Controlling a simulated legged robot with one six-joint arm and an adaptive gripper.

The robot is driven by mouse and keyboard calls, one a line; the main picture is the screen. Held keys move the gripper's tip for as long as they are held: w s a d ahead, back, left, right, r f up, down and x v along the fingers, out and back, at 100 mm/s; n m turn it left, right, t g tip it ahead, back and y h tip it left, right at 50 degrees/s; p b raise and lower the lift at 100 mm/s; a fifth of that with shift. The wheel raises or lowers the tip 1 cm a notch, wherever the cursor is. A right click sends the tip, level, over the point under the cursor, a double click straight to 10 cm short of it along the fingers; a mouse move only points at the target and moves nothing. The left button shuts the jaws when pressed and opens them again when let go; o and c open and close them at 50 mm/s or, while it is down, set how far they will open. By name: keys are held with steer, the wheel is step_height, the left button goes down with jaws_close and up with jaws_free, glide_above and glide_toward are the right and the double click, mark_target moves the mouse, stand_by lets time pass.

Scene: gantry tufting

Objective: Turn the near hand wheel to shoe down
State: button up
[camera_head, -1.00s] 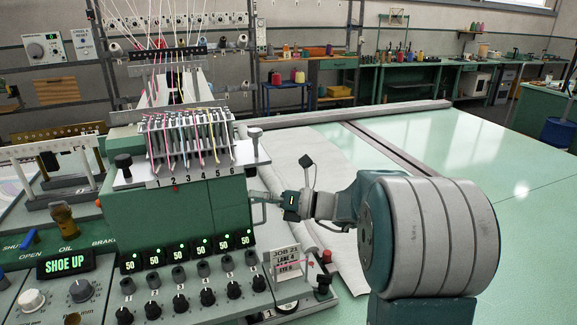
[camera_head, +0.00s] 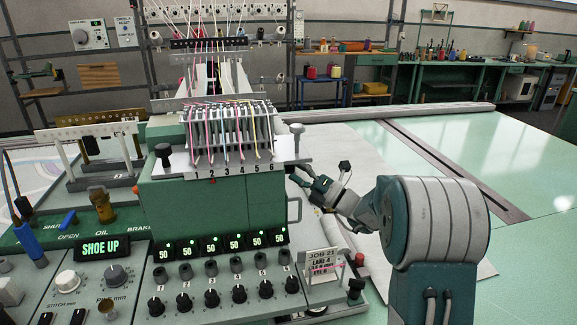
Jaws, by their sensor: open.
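The lit display (camera_head: 101,247) at the left reads SHOE UP. The green tufting head (camera_head: 215,208) stands left of centre with numbered needle positions on top. My gripper (camera_head: 298,177) is at the right side of this head, close to its upper right edge. It is open and holds nothing that I can see. A thin pale loop (camera_head: 294,210) stands at the head's right side, just below the gripper; I cannot tell if it is part of the hand wheel. The near hand wheel is not clearly made out, and contact with the gripper cannot be told.
A job card (camera_head: 322,265) and a red-topped knob (camera_head: 360,259) stand on the console below my gripper. Rows of black knobs (camera_head: 238,294) line the console front. A dark rail (camera_head: 450,168) crosses the pale green table, which is otherwise clear at right.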

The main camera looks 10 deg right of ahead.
steer(key=shift+w+a+r, duration=0.45)
steer(key=shift+w, duration=0.3)
steer(key=shift+a, duration=0.15)
steer(key=c, duration=0.9)
steer(key=shift+f, duration=0.15)
